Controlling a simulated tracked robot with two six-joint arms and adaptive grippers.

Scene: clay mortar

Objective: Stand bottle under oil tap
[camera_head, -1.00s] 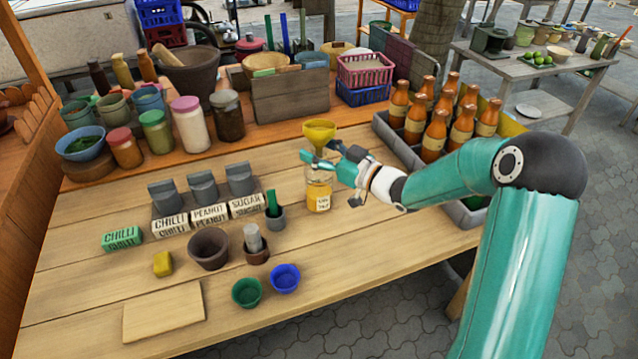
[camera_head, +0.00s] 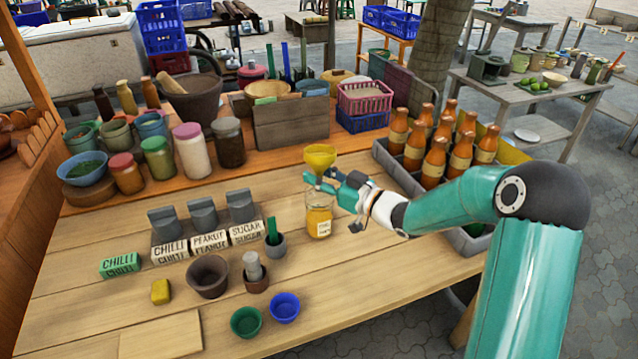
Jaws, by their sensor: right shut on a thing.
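The bottle (camera_head: 319,223) is clear with yellow-orange contents and a pale label. It stands upright on the wooden table, right of the row of spice boxes. A yellow funnel (camera_head: 320,157) sits above its mouth. My right gripper (camera_head: 322,184) reaches in from the right between funnel and bottle body. It looks shut at the bottle's neck, though its fingers hide the exact contact. I cannot make out an oil tap. My left gripper is not in view.
A crate of orange-capped bottles (camera_head: 378,150) stands close behind my right forearm.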

